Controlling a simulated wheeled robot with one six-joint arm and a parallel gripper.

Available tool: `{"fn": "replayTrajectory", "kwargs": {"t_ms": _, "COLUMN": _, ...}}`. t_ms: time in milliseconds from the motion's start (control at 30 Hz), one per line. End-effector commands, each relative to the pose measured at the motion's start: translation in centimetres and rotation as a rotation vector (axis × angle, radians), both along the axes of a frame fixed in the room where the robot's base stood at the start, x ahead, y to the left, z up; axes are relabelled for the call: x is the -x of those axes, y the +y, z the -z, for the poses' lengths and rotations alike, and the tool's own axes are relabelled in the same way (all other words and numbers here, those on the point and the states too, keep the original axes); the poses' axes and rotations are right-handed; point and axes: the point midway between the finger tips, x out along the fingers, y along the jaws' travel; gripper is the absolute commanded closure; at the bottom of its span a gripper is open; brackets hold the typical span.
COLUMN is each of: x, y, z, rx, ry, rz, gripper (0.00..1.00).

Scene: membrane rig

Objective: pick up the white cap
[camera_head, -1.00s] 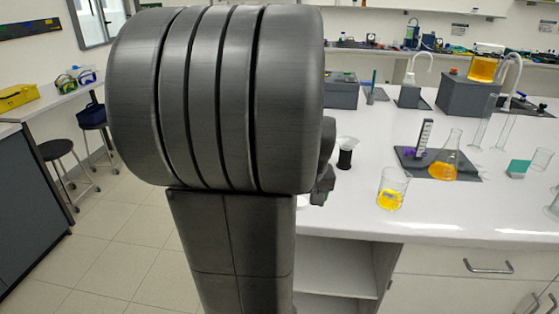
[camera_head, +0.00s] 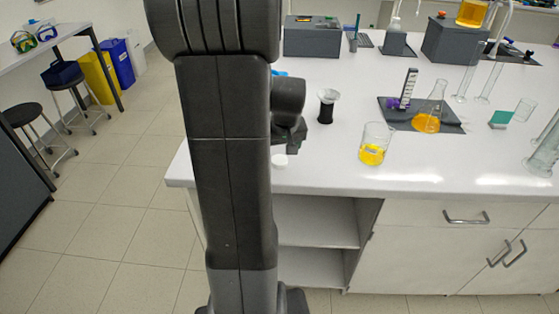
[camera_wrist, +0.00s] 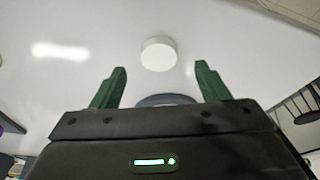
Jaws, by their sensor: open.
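The white cap (camera_wrist: 158,55) is a small round disc on the white bench top. In the wrist view it sits ahead of and between the two green fingertips of my gripper (camera_wrist: 157,83), apart from both. My gripper is open and empty. In the head view the cap (camera_head: 280,160) shows small near the bench's front edge, just right of my arm. My gripper is mostly hidden behind my arm there; only a dark part of it shows above the cap.
A beaker of yellow liquid (camera_head: 373,145) is farther right. A flask (camera_head: 429,112) stands on a dark mat (camera_head: 398,115). The bench front (camera_head: 430,178) is clear.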

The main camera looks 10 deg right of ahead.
Motion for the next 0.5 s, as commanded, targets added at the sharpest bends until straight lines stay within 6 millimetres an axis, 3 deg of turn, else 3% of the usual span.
{"fn": "replayTrajectory", "kwargs": {"t_ms": 300, "x": -1.5, "y": -0.1, "z": 3.4, "rx": -0.001, "ry": 0.004, "rz": 0.0, "gripper": 0.31}}
{"fn": "replayTrajectory", "kwargs": {"t_ms": 500, "x": -1.9, "y": -0.1, "z": 4.6, "rx": 0.0, "ry": 0.002, "rz": -0.001, "gripper": 0.31}}
